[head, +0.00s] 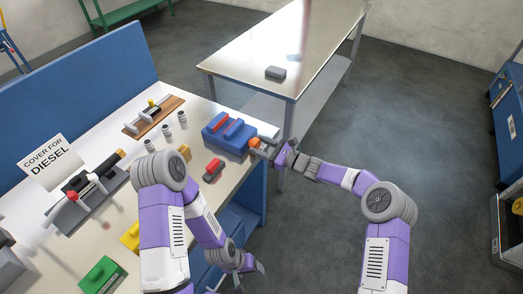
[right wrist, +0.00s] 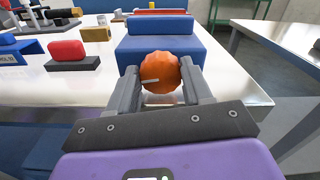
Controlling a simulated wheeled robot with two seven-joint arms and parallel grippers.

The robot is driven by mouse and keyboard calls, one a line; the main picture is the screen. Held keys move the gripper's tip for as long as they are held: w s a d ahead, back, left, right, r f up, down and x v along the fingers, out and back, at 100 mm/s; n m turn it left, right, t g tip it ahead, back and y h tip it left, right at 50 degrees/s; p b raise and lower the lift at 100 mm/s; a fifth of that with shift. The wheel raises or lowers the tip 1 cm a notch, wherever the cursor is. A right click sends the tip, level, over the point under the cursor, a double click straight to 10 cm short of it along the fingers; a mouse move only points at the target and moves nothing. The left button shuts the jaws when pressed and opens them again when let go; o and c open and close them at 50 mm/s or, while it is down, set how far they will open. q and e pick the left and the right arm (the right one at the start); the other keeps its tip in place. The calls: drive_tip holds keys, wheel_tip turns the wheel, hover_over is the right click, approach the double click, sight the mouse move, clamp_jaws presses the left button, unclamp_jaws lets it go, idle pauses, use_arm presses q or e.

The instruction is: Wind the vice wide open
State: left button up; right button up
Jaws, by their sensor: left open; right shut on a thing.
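The vice (head: 216,141) is a blue block at the table's right edge, with a red jaw (head: 220,121) and a blue jaw (head: 234,128) on top, a narrow gap between them. Its orange knob (head: 254,142) faces right. My right gripper (head: 260,146) is shut around the knob. In the right wrist view the round ridged knob (right wrist: 160,72) with a pale mark sits between both fingers, in front of the blue body (right wrist: 188,49). My left gripper (head: 250,268) is open and empty, low beyond the table's front right edge, away from the vice.
A red-topped grey block (head: 212,170) and a yellow block (head: 184,153) lie near the vice. Small white cylinders (head: 167,132) and a grey fixture (head: 88,205) stand further left. A second table (head: 300,40) with a grey block (head: 276,72) stands behind right. Open floor lies right.

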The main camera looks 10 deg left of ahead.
drive_tip(key=shift+n, duration=0.6)
drive_tip(key=o, duration=1)
drive_tip(key=shift+o, duration=0.2)
drive_tip(key=v, duration=0.7)
drive_tip(key=shift+s+d+p, duration=0.15)
drive_tip(key=shift+d+p, duration=0.1)
drive_tip(key=shift+p, duration=0.15)
